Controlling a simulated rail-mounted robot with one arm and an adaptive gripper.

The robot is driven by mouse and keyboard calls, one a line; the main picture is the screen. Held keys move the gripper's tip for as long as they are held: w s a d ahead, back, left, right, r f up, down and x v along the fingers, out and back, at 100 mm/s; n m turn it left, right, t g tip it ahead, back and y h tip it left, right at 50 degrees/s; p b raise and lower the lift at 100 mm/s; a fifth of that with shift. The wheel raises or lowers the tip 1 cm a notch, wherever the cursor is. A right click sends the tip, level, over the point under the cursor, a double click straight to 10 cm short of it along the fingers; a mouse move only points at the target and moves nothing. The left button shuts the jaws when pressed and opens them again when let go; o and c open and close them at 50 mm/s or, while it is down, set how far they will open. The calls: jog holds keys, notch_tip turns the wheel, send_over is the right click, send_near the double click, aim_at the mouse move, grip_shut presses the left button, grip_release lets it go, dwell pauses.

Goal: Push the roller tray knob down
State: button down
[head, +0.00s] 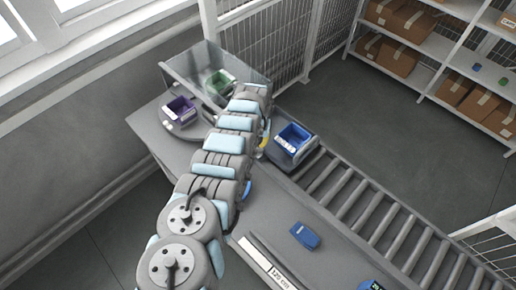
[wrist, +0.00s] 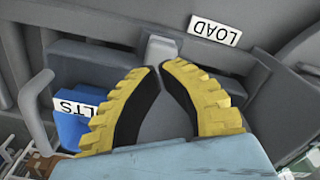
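The roller tray (head: 311,146) sits at the upper end of the roller conveyor and carries a blue bin (head: 293,138). The bin's label, partly hidden, also shows in the wrist view (wrist: 68,128). A light grey block (wrist: 163,46), which looks like the knob, stands just beyond my fingertips. I cannot tell whether they touch it. My gripper (wrist: 161,68) has yellow ribbed fingers with dark pads, drawn in with the tips almost together and nothing visible between them. In the head view my arm mostly hides the gripper, and only a bit of yellow shows beside the tray.
A LOAD label (wrist: 214,29) is near the grey block. A blue device (head: 305,235) lies on the bench. The conveyor rollers (head: 370,210) are clear.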

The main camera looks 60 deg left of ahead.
aim_at(258, 149)
jog(key=shift+f+b, duration=2.2)
jog(key=shift+f, duration=0.3)
jog(key=shift+r, duration=0.15)
notch_tip(258, 149, up, 9)
jog(key=p, duration=0.9)
jog(key=shift+p, duration=0.3)
